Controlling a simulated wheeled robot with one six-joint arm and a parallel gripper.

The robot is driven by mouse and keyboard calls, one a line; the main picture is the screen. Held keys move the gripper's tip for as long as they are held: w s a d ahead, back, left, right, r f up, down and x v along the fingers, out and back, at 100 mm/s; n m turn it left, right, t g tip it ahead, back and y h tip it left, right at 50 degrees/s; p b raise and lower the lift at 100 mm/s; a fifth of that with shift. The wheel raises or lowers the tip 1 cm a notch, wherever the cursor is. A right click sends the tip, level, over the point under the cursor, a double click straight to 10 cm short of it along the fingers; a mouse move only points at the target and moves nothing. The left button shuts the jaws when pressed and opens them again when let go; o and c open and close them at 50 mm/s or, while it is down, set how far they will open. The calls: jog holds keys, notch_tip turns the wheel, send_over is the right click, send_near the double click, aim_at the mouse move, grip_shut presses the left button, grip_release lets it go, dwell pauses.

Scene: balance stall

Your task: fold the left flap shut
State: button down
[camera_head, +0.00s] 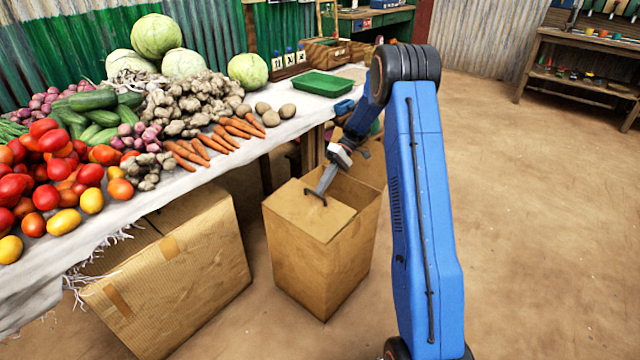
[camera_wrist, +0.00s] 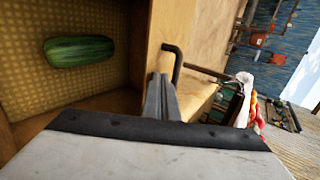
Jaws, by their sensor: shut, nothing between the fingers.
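The cardboard carton (camera_head: 315,265) stands on the ground beside the stall table. Its left flap (camera_head: 308,212) lies roughly level over the left part of the top; I cannot tell if it is fully down. The right part of the top is open. A dark bracket-shaped handle sits on the flap and shows in the wrist view (camera_wrist: 173,62). My gripper (camera_head: 324,184) is shut and empty, its tips at or just above the flap by the handle; contact is unclear. In the wrist view my gripper (camera_wrist: 163,95) is beside the handle, and a green cucumber (camera_wrist: 80,51) lies inside the carton.
A table with a white cloth (camera_head: 225,162) holds vegetables and a green tray (camera_head: 318,84) to the left and behind. A larger cardboard box (camera_head: 180,275) stands at its front, left of the carton. Bare ground (camera_head: 530,190) is free to the right.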

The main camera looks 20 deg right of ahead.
jog(key=shift+d+f, duration=0.15)
jog(key=shift+f, duration=0.45)
jog(key=shift+r, duration=0.15)
